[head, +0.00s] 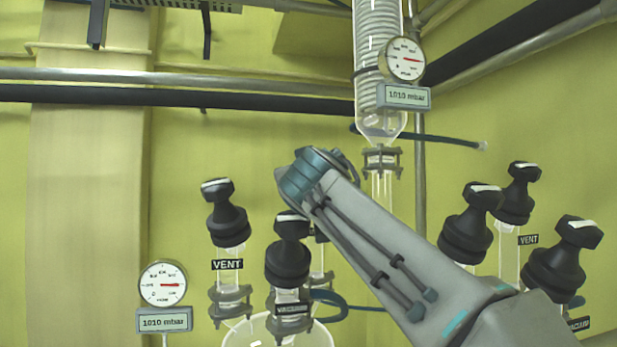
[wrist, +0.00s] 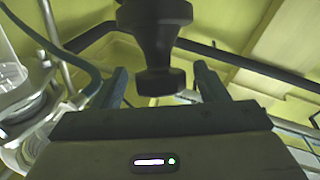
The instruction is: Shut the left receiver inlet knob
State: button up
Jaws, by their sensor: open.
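In the wrist view a black knob (wrist: 155,35) with a wider collar hangs in the upper middle, in line with the gap between the fingers of my gripper (wrist: 160,70). The jaws are open, one finger on each side, with visible space around the collar. I cannot read a label on this knob. In the head view the left group has a black VENT knob (head: 222,210) and a black VACUUM knob (head: 290,250), both with white marks on top. Another dark knob (head: 321,236) is mostly hidden behind VACUUM and my arm. My gripper is hidden in the head view.
A glass coil condenser (head: 379,70) with a gauge (head: 405,59) hangs above my arm. A left gauge (head: 163,284) reads 1010 mbar. More black knobs (head: 470,220) stand right of my arm. A blue hose (head: 335,303) runs behind the VACUUM valve.

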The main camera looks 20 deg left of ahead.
jog(key=b+v, duration=0.3)
jog(key=v, duration=0.8)
jog(key=shift+b, duration=0.3)
